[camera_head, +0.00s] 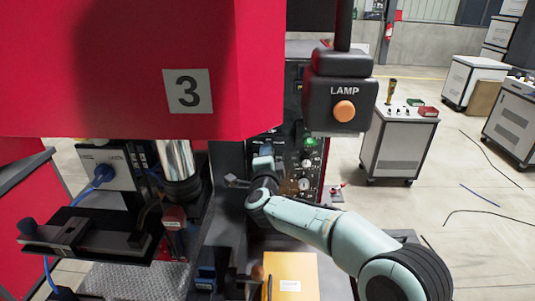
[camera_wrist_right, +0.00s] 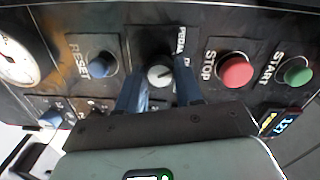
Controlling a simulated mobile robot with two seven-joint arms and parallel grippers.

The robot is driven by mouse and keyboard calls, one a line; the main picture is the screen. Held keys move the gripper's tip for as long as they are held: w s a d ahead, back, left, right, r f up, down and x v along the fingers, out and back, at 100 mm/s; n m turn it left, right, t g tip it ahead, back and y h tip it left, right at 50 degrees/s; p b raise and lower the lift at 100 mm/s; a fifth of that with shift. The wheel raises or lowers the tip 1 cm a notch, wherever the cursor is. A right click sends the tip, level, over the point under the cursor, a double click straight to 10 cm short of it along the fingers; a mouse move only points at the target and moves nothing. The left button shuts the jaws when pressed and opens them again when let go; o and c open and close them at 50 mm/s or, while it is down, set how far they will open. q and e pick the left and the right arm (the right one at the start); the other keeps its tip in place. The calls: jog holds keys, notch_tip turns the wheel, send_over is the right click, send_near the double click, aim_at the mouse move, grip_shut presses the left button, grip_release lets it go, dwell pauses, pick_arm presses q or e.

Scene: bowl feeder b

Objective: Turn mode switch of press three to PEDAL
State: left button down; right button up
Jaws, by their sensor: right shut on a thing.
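Press three (camera_head: 130,75) is the red machine at the left with a "3" plate (camera_head: 188,91). Its dark control panel (camera_head: 313,170) faces my right arm. In the right wrist view the mode switch (camera_wrist_right: 160,75) is a round knob with a pale face, under partly readable lettering that looks like PEDAL (camera_wrist_right: 181,43). My right gripper (camera_wrist_right: 160,88) has one blue finger on each side of the knob and is shut on it. In the head view the right gripper (camera_head: 263,165) is at the panel, and the arm hides the switch. My left gripper is not in view.
Beside the switch are a blue RESET button (camera_wrist_right: 102,64), a red STOP button (camera_wrist_right: 235,70), a green START button (camera_wrist_right: 297,71) and a gauge (camera_wrist_right: 18,60). A LAMP box (camera_head: 341,92) hangs right of the press. A white cabinet (camera_head: 397,145) stands beyond; floor cables lie right.

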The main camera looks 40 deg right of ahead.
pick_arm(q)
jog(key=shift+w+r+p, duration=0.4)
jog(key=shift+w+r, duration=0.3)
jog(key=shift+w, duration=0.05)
pick_arm(e)
jog(key=shift+n, duration=1.4)
jog(key=o, duration=1)
jog(key=shift+o, duration=0.2)
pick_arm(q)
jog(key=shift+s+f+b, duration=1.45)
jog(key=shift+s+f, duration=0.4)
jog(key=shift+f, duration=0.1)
pick_arm(e)
jog(key=v, duration=1.3)
jog(key=shift+s, duration=0.2)
